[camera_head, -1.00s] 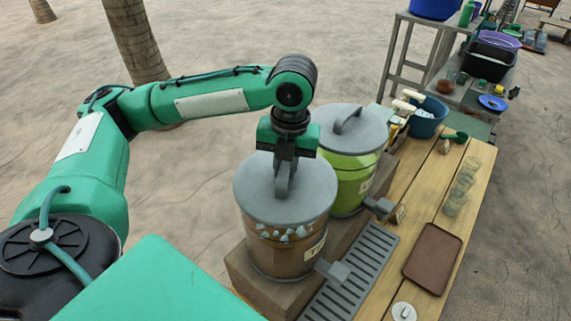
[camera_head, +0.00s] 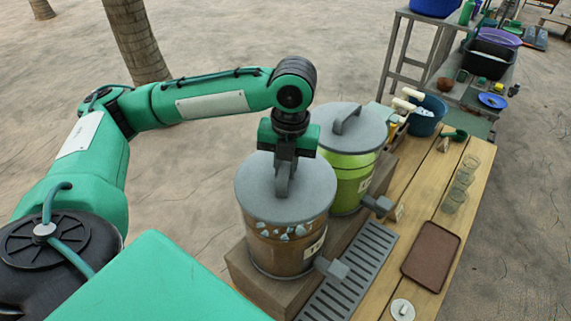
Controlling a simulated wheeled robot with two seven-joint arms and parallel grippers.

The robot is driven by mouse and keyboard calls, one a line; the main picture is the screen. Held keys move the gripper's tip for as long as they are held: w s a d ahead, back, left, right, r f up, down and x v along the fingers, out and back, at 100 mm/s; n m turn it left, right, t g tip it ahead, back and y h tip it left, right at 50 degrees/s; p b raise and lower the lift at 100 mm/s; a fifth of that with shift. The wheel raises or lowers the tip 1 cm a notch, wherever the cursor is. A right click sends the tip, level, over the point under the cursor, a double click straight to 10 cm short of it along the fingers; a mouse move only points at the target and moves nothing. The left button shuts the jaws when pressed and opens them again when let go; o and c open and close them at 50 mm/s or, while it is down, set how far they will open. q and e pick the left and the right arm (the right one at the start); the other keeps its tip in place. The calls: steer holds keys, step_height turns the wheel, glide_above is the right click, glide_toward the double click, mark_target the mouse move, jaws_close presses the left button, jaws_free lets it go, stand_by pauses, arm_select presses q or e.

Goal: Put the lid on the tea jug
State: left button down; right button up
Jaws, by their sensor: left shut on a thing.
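The tea jug (camera_head: 275,250) is brown and see-through, with ice near its top and a grey tap at its front. Its grey lid (camera_head: 310,200) covers the top and looks level; whether it is fully seated I cannot tell. My left gripper (camera_head: 284,182) points down over the lid and is shut on the lid's handle. A green jug (camera_head: 352,178) with its own grey lid (camera_head: 365,122) stands just behind, to the right. My right gripper does not show.
Both jugs stand on a wooden riser (camera_head: 262,290) on a wooden table (camera_head: 405,190). In front are a grey drip grate (camera_head: 350,270), a brown tray (camera_head: 432,255), several glasses (camera_head: 455,200) and a small white lid (camera_head: 402,309). A blue bucket (camera_head: 425,118) stands farther back.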

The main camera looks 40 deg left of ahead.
arm_select(q)
steer(key=shift+f, duration=0.25)
steer(key=c, duration=0.8)
jaws_free()
step_height(320, 180, up, 5)
steer(key=p, duration=0.6)
steer(key=shift+r, duration=1)
